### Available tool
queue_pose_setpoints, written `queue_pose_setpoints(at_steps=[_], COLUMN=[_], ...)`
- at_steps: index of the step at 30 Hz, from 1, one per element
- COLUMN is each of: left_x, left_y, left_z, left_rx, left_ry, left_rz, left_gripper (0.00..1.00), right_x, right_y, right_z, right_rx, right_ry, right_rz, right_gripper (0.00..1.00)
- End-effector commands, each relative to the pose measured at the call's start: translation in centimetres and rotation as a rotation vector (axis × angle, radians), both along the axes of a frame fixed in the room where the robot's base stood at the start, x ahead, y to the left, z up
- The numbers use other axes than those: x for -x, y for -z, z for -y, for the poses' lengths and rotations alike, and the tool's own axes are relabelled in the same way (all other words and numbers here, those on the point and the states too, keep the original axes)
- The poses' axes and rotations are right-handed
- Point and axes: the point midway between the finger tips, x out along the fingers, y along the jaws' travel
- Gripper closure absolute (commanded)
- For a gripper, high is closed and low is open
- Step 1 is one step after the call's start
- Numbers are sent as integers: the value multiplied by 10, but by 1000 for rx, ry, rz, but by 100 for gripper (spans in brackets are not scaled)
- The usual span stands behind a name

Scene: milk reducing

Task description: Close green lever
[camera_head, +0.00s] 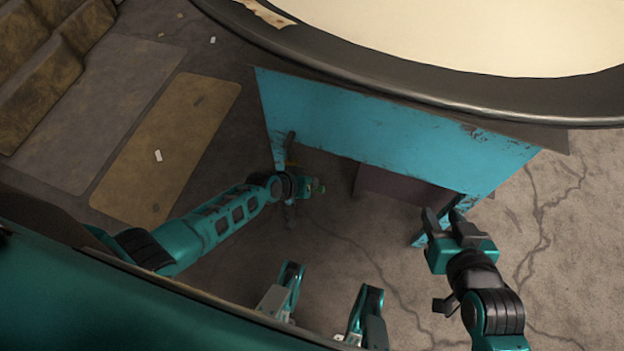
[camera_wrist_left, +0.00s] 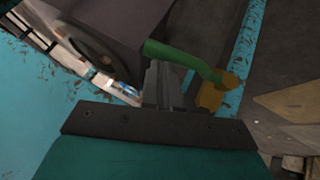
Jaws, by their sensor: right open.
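A green lever (camera_wrist_left: 182,56) crosses the upper middle of the left wrist view, with an orange-yellow piece (camera_wrist_left: 222,92) at its right end. My left gripper (camera_wrist_left: 165,78) has its dark fingers close together, with their tips right at the lever. I cannot tell whether they grip it or only touch it. In the head view my left gripper (camera_head: 304,187) is small and dark below the turquoise frame, and a speck of green shows beside it. My right gripper (camera_head: 442,220) is open and empty, at the right near the frame's leg.
A large round vat (camera_head: 430,85) with pale contents fills the top right. Its turquoise frame (camera_head: 370,125) stands below the rim. A dark box-like body (camera_wrist_left: 110,28) sits beside the lever. Cracked floor (camera_head: 560,230) lies open at the right; brown steps (camera_head: 45,80) are upper left.

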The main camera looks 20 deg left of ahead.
Motion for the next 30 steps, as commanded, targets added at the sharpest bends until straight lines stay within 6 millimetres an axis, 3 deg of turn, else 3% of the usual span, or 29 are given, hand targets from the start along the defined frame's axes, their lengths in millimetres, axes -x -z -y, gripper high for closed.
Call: queue_pose_setpoints(at_steps=[9, 30], left_x=[0, 1], left_y=[15, 19], left_z=[8, 12], left_rx=[4, 4], left_ry=[0, 1], left_rz=[0, -3], left_gripper=[100, 100], right_x=[0, 1], right_y=[14, 17], right_z=[-1, -2], right_rx=[-3, -5], right_ry=[1, 1], right_rz=[-3, -2], right_gripper=[57, 57])
